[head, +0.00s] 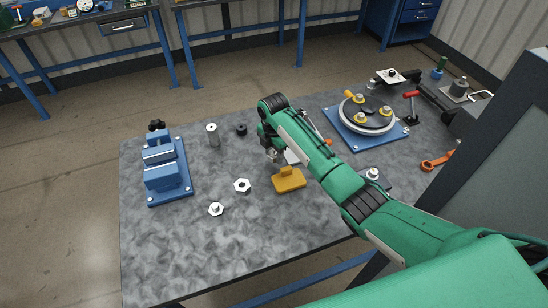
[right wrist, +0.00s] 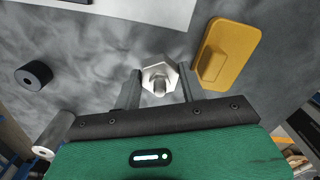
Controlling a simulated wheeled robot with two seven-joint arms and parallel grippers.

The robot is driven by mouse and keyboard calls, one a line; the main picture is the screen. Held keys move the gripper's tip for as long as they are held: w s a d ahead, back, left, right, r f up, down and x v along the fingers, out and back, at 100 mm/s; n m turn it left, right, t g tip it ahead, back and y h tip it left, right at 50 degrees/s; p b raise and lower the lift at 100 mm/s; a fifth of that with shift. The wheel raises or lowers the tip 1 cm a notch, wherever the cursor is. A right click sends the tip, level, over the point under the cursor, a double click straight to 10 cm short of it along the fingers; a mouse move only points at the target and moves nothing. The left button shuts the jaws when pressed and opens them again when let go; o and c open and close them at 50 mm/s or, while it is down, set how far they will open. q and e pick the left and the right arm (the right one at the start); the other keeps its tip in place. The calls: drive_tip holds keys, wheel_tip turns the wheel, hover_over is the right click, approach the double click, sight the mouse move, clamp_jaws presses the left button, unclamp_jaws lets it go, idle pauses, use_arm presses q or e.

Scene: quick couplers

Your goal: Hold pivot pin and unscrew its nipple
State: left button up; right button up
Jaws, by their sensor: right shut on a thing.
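My right gripper (right wrist: 160,88) is shut on a silver hexagonal part (right wrist: 157,73) with a short rounded stud, seen in the right wrist view. I cannot tell for certain whether this is the pivot pin with its nipple. In the head view my right gripper (head: 274,156) is over the middle of the grey bench, and its own arm hides most of it and the held part. A grey upright cylinder (head: 212,135) stands apart to the left; it also shows in the right wrist view (right wrist: 50,137). My left gripper is not in view.
A yellow block (head: 289,181) lies close by the right gripper. A blue vise (head: 165,175) stands at left, a blue-based turntable (head: 367,117) at right. A hex nut (head: 242,185), a studded hex piece (head: 216,209) and a black ring (head: 241,130) lie loose. The front left bench is clear.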

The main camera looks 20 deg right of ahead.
sight(274, 154)
drive_tip(key=shift+f, duration=1.65)
drive_tip(key=shift+f, duration=0.1)
drive_tip(key=o, duration=0.8)
